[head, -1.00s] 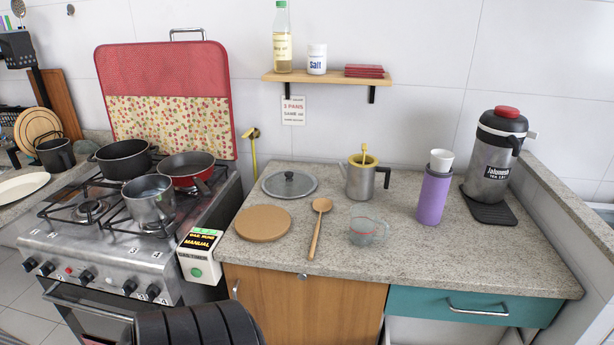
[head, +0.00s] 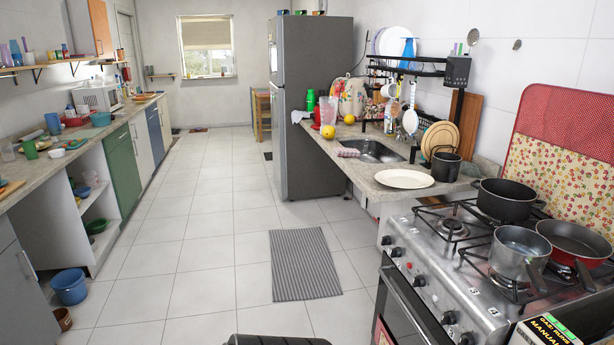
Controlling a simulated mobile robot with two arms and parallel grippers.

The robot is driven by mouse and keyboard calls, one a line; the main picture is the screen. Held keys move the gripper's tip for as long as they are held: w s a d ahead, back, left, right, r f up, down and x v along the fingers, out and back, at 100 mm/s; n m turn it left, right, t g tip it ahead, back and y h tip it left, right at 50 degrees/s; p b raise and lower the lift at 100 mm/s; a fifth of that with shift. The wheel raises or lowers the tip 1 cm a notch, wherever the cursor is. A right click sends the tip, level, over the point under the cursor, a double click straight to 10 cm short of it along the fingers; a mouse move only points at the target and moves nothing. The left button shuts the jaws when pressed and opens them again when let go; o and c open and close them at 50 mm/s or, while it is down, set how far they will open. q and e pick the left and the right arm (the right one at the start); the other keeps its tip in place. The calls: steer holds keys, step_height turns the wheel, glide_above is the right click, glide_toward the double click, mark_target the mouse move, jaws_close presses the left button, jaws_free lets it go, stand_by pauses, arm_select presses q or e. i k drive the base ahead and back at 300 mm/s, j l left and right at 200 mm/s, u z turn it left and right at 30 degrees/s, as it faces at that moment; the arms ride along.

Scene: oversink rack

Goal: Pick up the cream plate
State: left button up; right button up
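The cream plate (head: 404,179) lies flat on the near end of the sink counter (head: 375,196), close to its front edge. It is fully visible, with nothing on it. A black mug (head: 445,165) stands just right of it, and the stove is to its lower right. Neither of my grippers shows in the head view, so their state is hidden. A dark ribbed part of my own body shows at the bottom edge.
The stove (head: 452,268) carries several pots and pans. The sink (head: 368,151) lies behind the plate, with an oversink rack (head: 405,68) above. A grey striped mat (head: 304,264) lies on open floor, left of the stove. A tall fridge (head: 313,105) stands beyond.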

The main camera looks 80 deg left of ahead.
mark_target(405, 179)
steer(key=u, duration=1.95)
steer(key=i+j, duration=0.2)
steer(key=i, duration=0.15)
